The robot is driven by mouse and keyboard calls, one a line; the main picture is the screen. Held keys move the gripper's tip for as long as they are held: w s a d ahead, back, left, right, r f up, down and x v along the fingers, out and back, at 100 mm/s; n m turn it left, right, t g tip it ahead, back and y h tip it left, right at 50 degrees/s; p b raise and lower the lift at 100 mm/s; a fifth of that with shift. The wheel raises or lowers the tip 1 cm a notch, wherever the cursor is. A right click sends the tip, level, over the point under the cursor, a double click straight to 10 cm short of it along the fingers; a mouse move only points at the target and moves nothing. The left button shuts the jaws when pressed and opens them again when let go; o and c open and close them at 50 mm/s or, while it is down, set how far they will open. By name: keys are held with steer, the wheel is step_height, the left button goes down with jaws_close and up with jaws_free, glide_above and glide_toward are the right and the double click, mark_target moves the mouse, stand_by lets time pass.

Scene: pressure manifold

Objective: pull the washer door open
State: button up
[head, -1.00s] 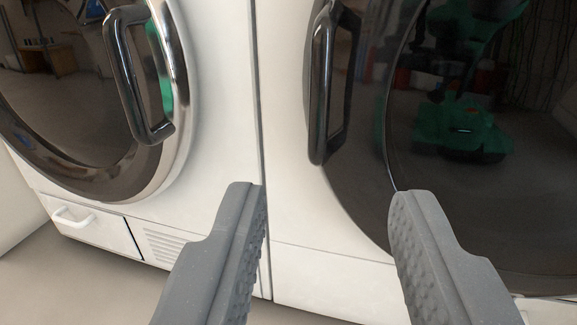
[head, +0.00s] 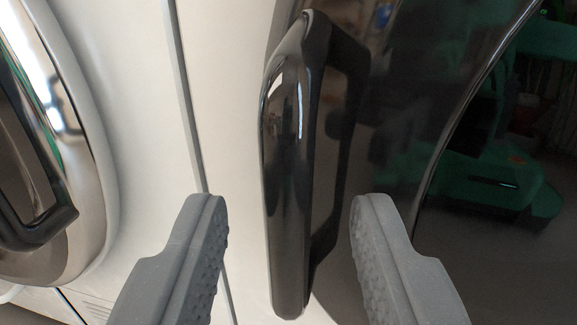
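The right machine has a round, glossy black door (head: 400,150) that appears shut, with a black, upright bar handle (head: 287,165) on its left side. My gripper (head: 289,205) is open. Its left finger is left of the handle and its right finger is right of it, with a visible gap on each side. In the picture the handle's lower half lies between the two fingers, but I cannot tell whether the fingertips reach as deep as the bar. No label shows which machine is the washer.
A second white machine stands close on the left, with a chrome-rimmed door (head: 85,185) and a dark handle (head: 35,228). A narrow vertical seam (head: 190,120) separates the two fronts. The green shapes in the black door look like reflections.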

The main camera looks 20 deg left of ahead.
steer(key=shift+w+a, duration=0.25)
steer(key=shift+w, duration=0.35)
jaws_close()
steer(key=shift+s+r, duration=0.1)
